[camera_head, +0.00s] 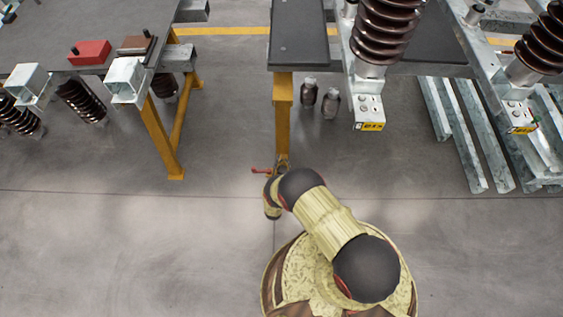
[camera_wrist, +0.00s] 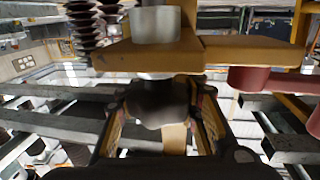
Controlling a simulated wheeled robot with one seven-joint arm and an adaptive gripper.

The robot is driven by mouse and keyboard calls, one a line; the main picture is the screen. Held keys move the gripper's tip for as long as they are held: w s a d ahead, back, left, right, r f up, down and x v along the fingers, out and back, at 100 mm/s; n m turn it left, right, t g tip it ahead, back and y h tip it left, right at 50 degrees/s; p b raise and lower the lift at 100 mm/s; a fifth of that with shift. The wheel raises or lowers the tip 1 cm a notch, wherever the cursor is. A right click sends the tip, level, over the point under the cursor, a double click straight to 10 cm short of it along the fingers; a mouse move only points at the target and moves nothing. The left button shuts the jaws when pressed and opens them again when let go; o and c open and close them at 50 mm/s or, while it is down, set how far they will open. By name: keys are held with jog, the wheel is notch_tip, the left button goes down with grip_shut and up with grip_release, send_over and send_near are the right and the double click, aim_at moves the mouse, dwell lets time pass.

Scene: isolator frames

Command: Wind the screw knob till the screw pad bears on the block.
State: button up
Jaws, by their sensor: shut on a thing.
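In the wrist view a dark rounded knob (camera_wrist: 158,102) sits between the two fingers of my gripper (camera_wrist: 163,108). The fingers are shut on it, one on each side. Just above the knob is a yellow-brown plate (camera_wrist: 225,52), with a light grey cylinder (camera_wrist: 156,24) standing over it. I cannot tell whether this cylinder is the screw pad, and I cannot make out the block or any gap at it. In the head view my arm hides most of the gripper, beside the foot of a yellow post (camera_head: 283,115).
A red handle-like part (camera_head: 262,171) sticks out left of the post; a red part (camera_wrist: 262,79) shows right in the wrist view. A dark table (camera_head: 299,40) is above.

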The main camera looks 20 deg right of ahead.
jog(key=m+h, duration=0.1)
jog(key=g+h, duration=0.1)
jog(key=m+g+h, duration=0.1)
jog(key=shift+s+d+m, duration=0.25)
jog(key=shift+d+m, duration=0.05)
jog(key=shift+s+d+m+g+h, duration=0.15)
jog(key=shift+s+m+g+h, duration=0.05)
jog(key=shift+m+g+h, duration=0.45)
jog(key=shift+s+d+m+g+h, duration=0.2)
jog(key=shift+m+g+h, duration=0.35)
jog(key=shift+g, duration=0.2)
jog(key=shift+s+d+m+g+h, duration=0.15)
jog(key=shift+m+g+h, duration=0.35)
jog(key=shift+g+h, duration=0.2)
jog(key=o, duration=1.4)
jog(key=v, duration=1.2)
jog(key=shift+w, duration=0.1)
